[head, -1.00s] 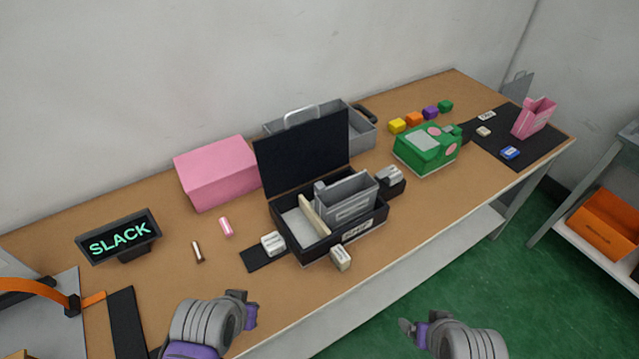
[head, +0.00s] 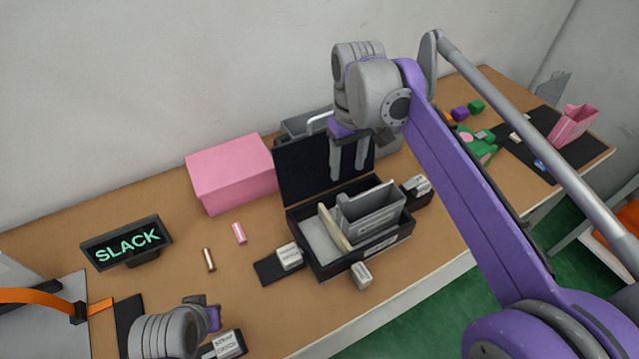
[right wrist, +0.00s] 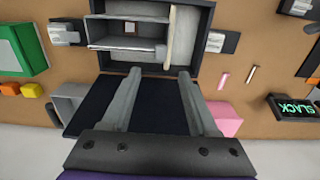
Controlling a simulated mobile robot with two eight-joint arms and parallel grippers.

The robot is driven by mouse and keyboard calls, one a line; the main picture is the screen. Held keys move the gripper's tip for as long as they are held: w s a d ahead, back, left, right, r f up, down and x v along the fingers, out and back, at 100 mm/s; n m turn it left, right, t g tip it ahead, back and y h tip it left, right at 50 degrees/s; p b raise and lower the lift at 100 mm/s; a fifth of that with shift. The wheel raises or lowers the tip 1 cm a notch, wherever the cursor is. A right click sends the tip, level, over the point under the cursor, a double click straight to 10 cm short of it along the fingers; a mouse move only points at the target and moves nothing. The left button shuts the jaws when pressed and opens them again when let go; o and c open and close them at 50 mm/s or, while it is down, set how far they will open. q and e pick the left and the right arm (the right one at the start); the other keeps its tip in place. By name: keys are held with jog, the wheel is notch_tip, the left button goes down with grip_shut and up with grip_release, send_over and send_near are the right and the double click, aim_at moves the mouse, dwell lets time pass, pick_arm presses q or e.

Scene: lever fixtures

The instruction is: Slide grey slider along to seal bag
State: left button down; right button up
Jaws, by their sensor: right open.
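I cannot pick out a grey slider or a bag for certain. A pink upright bag-like container (head: 572,123) stands on a black mat at the far right. A black open case (head: 355,262) sits mid-table, with a grey box (head: 372,212) and a cream strip (head: 333,228) inside. My right gripper (head: 349,177) is open and empty, pointing down above the case by its raised lid; its two fingers also show in the right wrist view (right wrist: 157,76). My left gripper (head: 214,317) is low at the table's front left; its fingers are too small to read.
A pink block (head: 232,173), a "SLACK" sign (head: 127,243) and two small cylinders (head: 239,233) lie left of the case. A green object (head: 479,148) is partly behind my right arm.

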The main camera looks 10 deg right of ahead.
aim_at(343, 198)
notch_tip(343, 198, down, 11)
jog(key=shift+a+r+b, duration=0.1)
jog(key=shift+r+b, duration=0.1)
jog(key=shift+b, duration=0.15)
grip_shut()
dwell(0.4)
dwell(1.1)
